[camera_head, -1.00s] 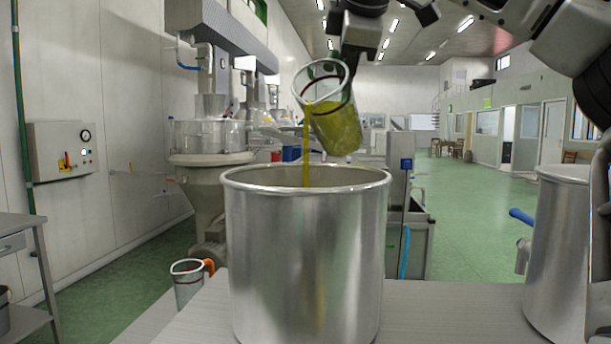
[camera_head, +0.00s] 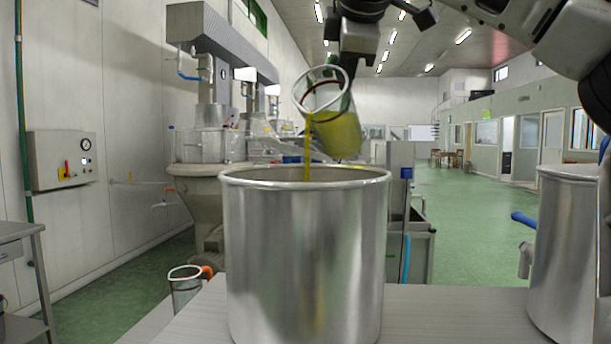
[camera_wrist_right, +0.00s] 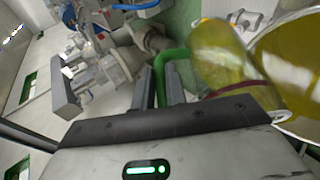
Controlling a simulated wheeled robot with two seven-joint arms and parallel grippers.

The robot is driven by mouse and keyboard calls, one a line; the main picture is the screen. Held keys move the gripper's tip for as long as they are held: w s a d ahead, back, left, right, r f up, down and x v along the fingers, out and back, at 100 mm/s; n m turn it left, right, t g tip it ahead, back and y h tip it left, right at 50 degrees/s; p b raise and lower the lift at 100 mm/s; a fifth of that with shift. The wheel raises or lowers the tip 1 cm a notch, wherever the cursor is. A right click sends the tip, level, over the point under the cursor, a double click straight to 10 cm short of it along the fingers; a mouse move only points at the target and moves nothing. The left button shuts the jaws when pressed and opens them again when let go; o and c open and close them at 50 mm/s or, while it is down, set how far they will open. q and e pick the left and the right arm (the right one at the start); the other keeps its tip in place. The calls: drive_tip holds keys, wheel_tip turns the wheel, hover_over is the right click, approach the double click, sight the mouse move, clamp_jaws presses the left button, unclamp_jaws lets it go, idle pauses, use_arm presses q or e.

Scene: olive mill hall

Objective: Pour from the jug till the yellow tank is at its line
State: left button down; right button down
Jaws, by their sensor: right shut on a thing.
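A clear jug (camera_head: 335,133) with a dark red ring and yellow-green oil hangs tilted, mouth to the left, above a large open steel tank (camera_head: 305,255). A thin oil stream (camera_head: 308,148) falls from its lip inside the tank rim. My right gripper (camera_head: 349,72) is shut on the jug's green handle, which shows between its fingers in the right wrist view (camera_wrist_right: 170,58). That view also shows yellow oil in the tank (camera_wrist_right: 290,60). The head view hides the tank's inside; I see no level line and no yellow marking on its outside. My left gripper is out of view.
A second steel tank (camera_head: 565,255) with a blue-handled tap stands at the right on the pale bench (camera_head: 450,310). Another clear jug (camera_head: 185,290) with an orange handle stands left of the middle tank. Mill machinery is behind; bench between the tanks is clear.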

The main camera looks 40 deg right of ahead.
drive_tip(key=shift+s+a+r, duration=0.1)
drive_tip(key=shift+a, duration=0.05)
drive_tip(key=shift+a, duration=0.1)
use_arm(q)
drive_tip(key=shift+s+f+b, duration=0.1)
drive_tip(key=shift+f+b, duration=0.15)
drive_tip(key=shift+b, duration=0.05)
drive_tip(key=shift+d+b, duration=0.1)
drive_tip(key=shift+b, duration=0.25)
use_arm(e)
drive_tip(key=shift+h, duration=0.3)
drive_tip(key=shift+s+a, duration=0.1)
drive_tip(key=shift+a, duration=0.05)
use_arm(q)
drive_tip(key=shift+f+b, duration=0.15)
drive_tip(key=shift+b, duration=0.15)
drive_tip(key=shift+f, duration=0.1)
use_arm(e)
drive_tip(key=shift+t, duration=0.3)
